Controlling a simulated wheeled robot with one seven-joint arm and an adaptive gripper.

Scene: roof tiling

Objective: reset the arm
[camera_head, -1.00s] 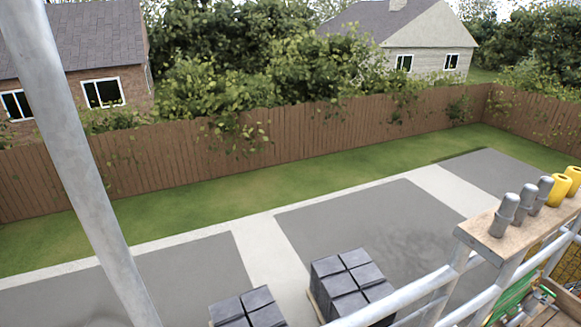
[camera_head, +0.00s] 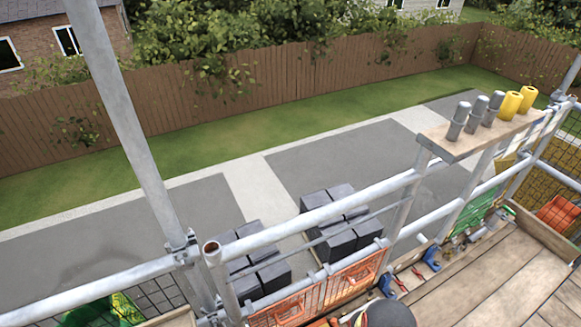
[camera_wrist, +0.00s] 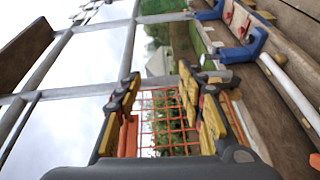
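My gripper (camera_wrist: 158,78) shows in the wrist view with its two yellow-padded fingers spread apart. It is open, and nothing is between the fingers. Behind the gap I see an orange mesh guard (camera_wrist: 165,122) and greenery; the picture there lies on its side. In the head view a dark rounded part of my arm shows at the bottom edge, and most of the arm is out of the picture.
Scaffold rails (camera_head: 320,215) and an upright pole (camera_head: 115,105) stand in front. A plank shelf (camera_head: 470,137) holds grey and yellow cylinders. Wooden deck boards (camera_head: 500,285) lie at lower right. Dark block stacks (camera_head: 342,240) stand on the ground below.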

